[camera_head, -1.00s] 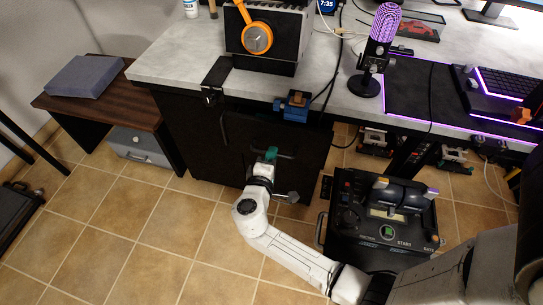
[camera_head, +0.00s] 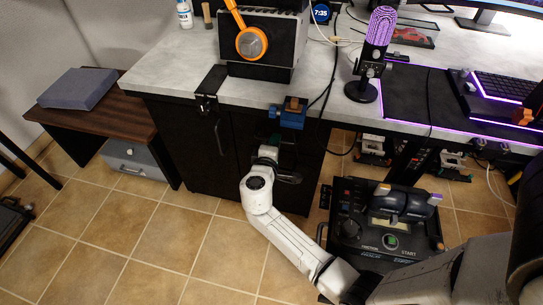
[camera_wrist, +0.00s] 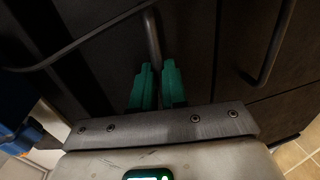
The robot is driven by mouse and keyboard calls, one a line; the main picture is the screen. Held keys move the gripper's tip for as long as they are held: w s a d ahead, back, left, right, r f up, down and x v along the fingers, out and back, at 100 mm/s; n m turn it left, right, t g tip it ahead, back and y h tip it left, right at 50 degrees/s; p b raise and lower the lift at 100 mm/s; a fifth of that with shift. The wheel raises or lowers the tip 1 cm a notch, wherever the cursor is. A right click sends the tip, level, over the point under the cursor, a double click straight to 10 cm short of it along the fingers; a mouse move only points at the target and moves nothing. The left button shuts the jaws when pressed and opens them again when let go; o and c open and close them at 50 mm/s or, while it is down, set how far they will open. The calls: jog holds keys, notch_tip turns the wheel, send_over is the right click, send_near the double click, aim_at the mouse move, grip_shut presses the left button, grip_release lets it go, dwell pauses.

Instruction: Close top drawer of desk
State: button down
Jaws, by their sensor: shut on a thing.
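The desk (camera_head: 160,75) has a grey top and a dark cabinet below it. The top drawer's dark front (camera_head: 245,140) is at the cabinet's right part, below the blue clamp-like device, and looks close to flush with the cabinet; a small remaining gap cannot be told. My gripper (camera_head: 268,142) is at this front. In the wrist view my green fingers (camera_wrist: 158,88) are shut on the drawer's dark bar handle (camera_wrist: 152,38), which runs between them. The fingers hide part of the handle.
A blue device (camera_head: 288,117) hangs at the desk edge just above my gripper. Another cabinet handle (camera_head: 218,137) is to the left. A black control box (camera_head: 385,225) stands close right of my arm. A low wooden table (camera_head: 95,110) is at left.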

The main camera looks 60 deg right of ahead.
jog(key=shift+d, duration=0.15)
jog(key=c, duration=1.2)
grip_release()
jog(key=shift+d, duration=0.15)
jog(key=shift+o, duration=0.2)
jog(key=p+v, duration=0.2)
jog(key=v, duration=0.8)
jog(key=shift+a, duration=0.4)
